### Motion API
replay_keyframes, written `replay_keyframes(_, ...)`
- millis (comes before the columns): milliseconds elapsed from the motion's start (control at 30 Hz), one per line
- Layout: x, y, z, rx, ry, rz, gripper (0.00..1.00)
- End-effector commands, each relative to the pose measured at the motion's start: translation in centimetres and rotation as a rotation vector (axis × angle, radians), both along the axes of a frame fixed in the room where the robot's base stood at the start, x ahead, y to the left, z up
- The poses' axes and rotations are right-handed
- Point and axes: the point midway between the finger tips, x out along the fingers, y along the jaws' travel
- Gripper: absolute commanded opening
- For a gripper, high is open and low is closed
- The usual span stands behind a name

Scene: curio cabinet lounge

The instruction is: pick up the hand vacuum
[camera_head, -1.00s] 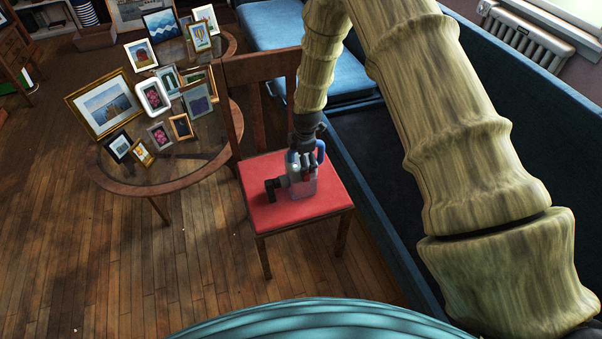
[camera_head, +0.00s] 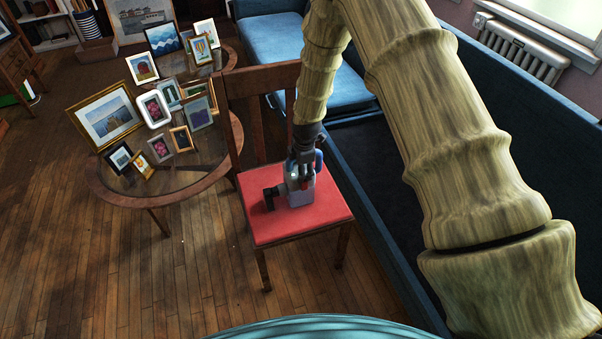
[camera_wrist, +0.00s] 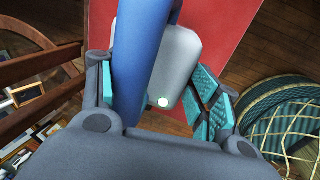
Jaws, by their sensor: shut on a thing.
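The hand vacuum is a grey body (camera_head: 301,193) with a black nozzle at its left and a blue handle. It is over the red seat of the wooden chair (camera_head: 318,222); I cannot tell whether it still touches the seat. My gripper (camera_head: 303,168) comes down from above and is shut on the vacuum. In the wrist view, the blue handle and pale grey body of the vacuum (camera_wrist: 178,70) lie between the teal finger pads of my gripper (camera_wrist: 160,105). The fingers hide part of the vacuum in the head view.
A round glass-topped table (camera_head: 200,169) crowded with picture frames stands left of the chair. The chair's wooden backrest (camera_head: 262,84) rises behind the vacuum. A blue sofa (camera_head: 285,50) runs along the back and right. Bare wooden floor lies at the front left.

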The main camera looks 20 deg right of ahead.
Motion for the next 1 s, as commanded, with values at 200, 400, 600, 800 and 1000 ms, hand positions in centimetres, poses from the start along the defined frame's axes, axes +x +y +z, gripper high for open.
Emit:
replay_keyframes(200, -0.2, 0.1, 0.6, 0.001, 0.004, 0.000, 0.00)
replay_keyframes(400, -0.1, 0.0, 2.3, 0.001, 0.000, 0.000, 0.00)
replay_keyframes(600, -0.6, 0.1, 3.2, 0.000, 0.003, 0.000, 0.00)
replay_keyframes(800, -2.2, 0.5, 3.4, 0.000, 0.003, 0.001, 0.00)
replay_keyframes(1000, -4.8, 1.1, 3.6, 0.000, 0.002, 0.001, 0.00)
